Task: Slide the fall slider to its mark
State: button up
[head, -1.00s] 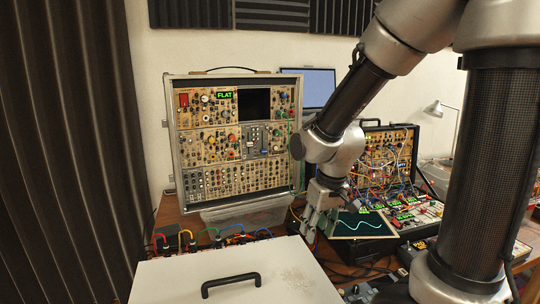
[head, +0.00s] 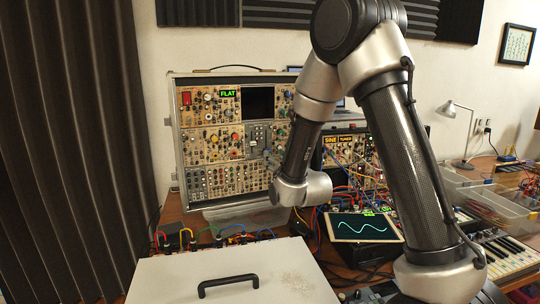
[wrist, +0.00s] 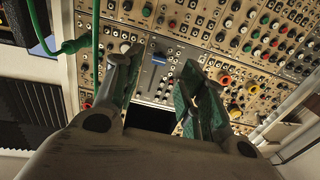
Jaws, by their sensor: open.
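In the head view my gripper (head: 271,159) is mostly hidden by my wrist.
A green cable (wrist: 77,43) hangs at the left of the wrist view, near the left finger. A second case with patch cables (head: 350,150) and a tablet with a wave trace (head: 364,228) stand to the right. A white lid with a black handle (head: 228,285) is in front.

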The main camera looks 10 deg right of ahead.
jog(key=w, duration=0.6)
jog(key=shift+a, duration=0.4)
grip_shut()
